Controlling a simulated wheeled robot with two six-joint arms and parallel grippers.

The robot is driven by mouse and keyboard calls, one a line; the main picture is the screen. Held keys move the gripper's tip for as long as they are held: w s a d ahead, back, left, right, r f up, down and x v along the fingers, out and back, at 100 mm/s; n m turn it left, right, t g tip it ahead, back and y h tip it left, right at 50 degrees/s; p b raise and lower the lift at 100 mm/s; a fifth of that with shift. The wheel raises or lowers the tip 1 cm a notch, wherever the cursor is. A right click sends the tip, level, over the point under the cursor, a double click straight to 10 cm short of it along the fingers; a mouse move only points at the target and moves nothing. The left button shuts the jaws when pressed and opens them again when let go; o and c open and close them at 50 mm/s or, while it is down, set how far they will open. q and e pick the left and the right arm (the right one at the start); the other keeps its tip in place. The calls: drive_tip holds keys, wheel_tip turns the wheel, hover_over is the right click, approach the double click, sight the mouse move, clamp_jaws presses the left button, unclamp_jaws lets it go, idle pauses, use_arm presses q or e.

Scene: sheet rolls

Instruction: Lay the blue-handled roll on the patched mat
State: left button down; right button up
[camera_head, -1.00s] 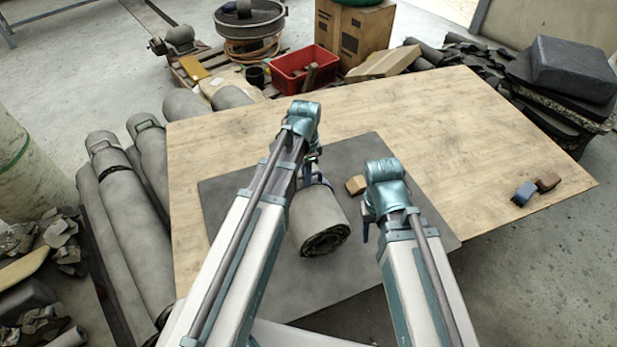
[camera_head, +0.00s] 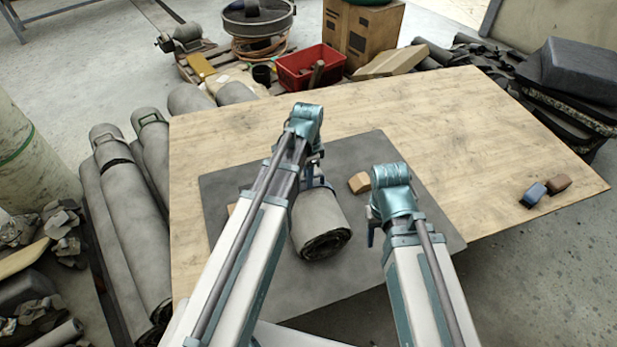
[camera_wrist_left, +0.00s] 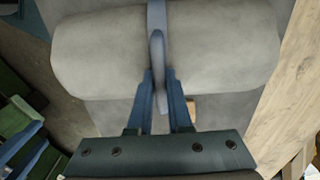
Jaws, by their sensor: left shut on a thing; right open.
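The grey roll (camera_head: 320,215) is over the dark grey mat (camera_head: 355,275) in the head view, its spiral end facing me. I cannot tell whether it touches the mat. Its blue handle (camera_wrist_left: 157,55) runs across the middle of the roll (camera_wrist_left: 215,50) in the left wrist view. My left gripper (camera_wrist_left: 160,85) is shut on this handle, and its arm covers part of the mat in the head view. My right gripper (camera_head: 372,230) is open and empty, right of the roll and apart from it.
A tan block (camera_head: 359,183) lies on the mat, between roll and right arm. A blue block (camera_head: 534,194) and a brown block (camera_head: 559,184) lie at the right of the wooden table (camera_head: 440,120). More rolls (camera_head: 130,205) stand left. A red crate (camera_head: 308,68) is behind.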

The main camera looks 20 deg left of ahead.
use_arm(q)
drive_tip(key=c, duration=0.8)
unclamp_jaws()
drive_tip(key=shift+c, duration=0.2)
drive_tip(key=shift+r, duration=0.15)
wheel_tip(320, 180, up, 12)
drive_tip(key=p, duration=1.3)
drive_tip(key=s+d+n+y, duration=0.1)
drive_tip(key=s+d+n, duration=0.6)
drive_tip(key=s+d, duration=0.3)
drive_tip(key=s, duration=0.4)
drive_tip(key=shift+s+d+r, duration=0.15)
drive_tip(key=shift+s+d, duration=0.05)
drive_tip(key=shift+d, duration=0.05)
